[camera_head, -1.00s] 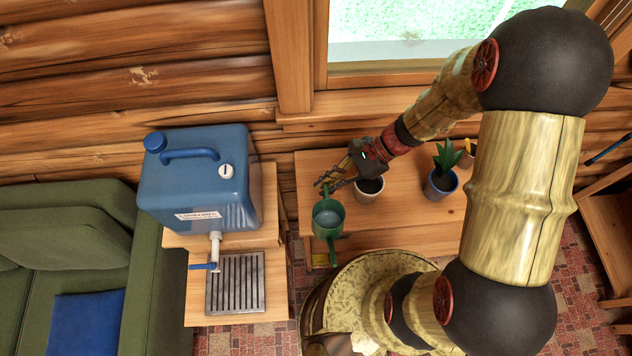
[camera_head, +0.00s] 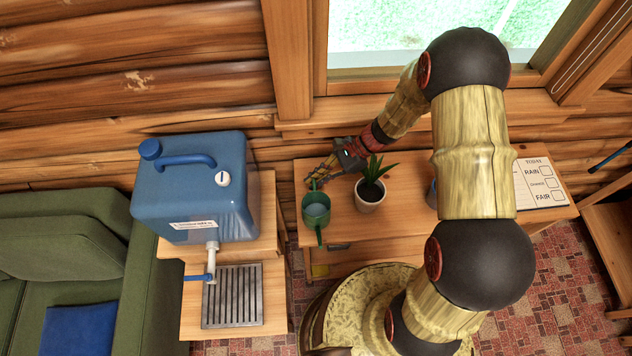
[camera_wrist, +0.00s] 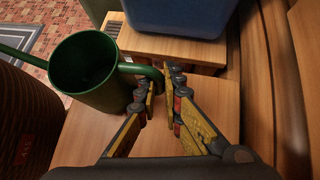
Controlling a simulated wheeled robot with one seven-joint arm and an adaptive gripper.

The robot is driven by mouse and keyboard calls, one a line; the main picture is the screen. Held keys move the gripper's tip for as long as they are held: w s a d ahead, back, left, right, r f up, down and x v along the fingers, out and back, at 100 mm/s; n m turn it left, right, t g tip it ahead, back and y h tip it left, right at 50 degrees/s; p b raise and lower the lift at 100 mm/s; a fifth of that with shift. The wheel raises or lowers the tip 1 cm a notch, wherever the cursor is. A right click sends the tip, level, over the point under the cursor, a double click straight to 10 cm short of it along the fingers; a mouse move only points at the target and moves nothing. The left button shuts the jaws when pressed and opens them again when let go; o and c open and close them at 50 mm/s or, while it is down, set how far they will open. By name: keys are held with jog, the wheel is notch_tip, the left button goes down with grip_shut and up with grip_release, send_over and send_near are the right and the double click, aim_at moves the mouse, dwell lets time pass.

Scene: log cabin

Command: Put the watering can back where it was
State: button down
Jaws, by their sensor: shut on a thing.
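The green watering can (camera_head: 316,207) is at the left end of the wooden table (camera_head: 400,233), upright, with its spout toward the front. My gripper (camera_head: 316,180) reaches it from behind, from the wall side. In the wrist view, my gripper (camera_wrist: 166,92) is shut on the can's handle at the right of the can (camera_wrist: 90,72). The spout points to the upper left there. Whether the can's base touches the table is hard to tell.
A potted plant (camera_head: 370,187) stands just right of the can. A blue water container (camera_head: 190,190) with a tap stands on a stand at left, above a metal drip grate (camera_head: 232,296). A weather card (camera_head: 540,183) lies at the table's right end. A green sofa (camera_head: 60,240) is far left.

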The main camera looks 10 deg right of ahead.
jog(key=shift+f, duration=0.3)
jog(key=shift+f, duration=0.15)
jog(key=c, duration=2)
grip_release()
jog(key=shift+o, duration=0.2)
